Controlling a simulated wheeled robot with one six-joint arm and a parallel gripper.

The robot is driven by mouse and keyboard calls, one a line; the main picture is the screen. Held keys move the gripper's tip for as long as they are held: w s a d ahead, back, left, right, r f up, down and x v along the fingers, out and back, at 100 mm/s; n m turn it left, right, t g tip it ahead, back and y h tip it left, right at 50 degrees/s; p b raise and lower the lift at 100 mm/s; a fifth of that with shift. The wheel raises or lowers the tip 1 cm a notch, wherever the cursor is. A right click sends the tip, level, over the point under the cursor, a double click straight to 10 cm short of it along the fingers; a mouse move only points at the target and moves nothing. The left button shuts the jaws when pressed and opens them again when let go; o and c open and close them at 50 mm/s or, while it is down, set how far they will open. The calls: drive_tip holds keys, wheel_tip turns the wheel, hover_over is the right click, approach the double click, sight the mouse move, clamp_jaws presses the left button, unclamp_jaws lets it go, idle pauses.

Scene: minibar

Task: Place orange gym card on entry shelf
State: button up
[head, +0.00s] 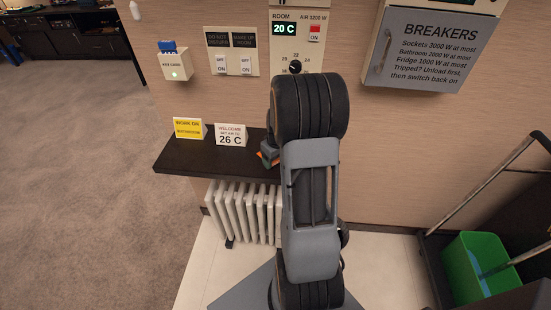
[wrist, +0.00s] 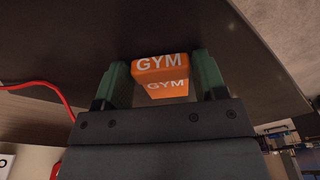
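The orange gym card (wrist: 160,66), marked GYM in white on two faces, sits between the green fingers of my gripper (wrist: 163,78) in the wrist view. Its wider part spans the gap from finger to finger, so my gripper looks shut on it. In the head view only a small orange bit of the card (head: 260,154) shows beside my gripper (head: 267,153), over the right part of the dark entry shelf (head: 190,162). My arm hides the right end of the shelf. I cannot tell whether the card touches the shelf surface.
A yellow sign (head: 188,128) and a white 26 C sign (head: 231,134) stand on the shelf to the left. A white radiator (head: 243,212) is below. The key card holder (head: 175,67) and switches (head: 232,63) are on the wall. A green bin (head: 475,270) stands right.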

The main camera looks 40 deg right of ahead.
drive_tip(key=shift+o, duration=1.2)
drive_tip(key=shift+a, duration=0.1)
wheel_tip(320, 180, up, 11)
drive_tip(key=s, duration=0.1)
drive_tip(key=s+a+r, duration=0.1)
drive_tip(key=s+a, duration=0.2)
drive_tip(key=a, duration=0.4)
drive_tip(key=s+a+r+t, duration=0.1)
drive_tip(key=s+a, duration=0.3)
drive_tip(key=a, duration=0.2)
drive_tip(key=s+a+r+t, duration=0.1)
drive_tip(key=s+a, duration=0.3)
drive_tip(key=a, duration=0.3)
drive_tip(key=shift+s+a+r, duration=0.2)
drive_tip(key=shift+a+r, duration=0.1)
drive_tip(key=shift+a, duration=0.05)
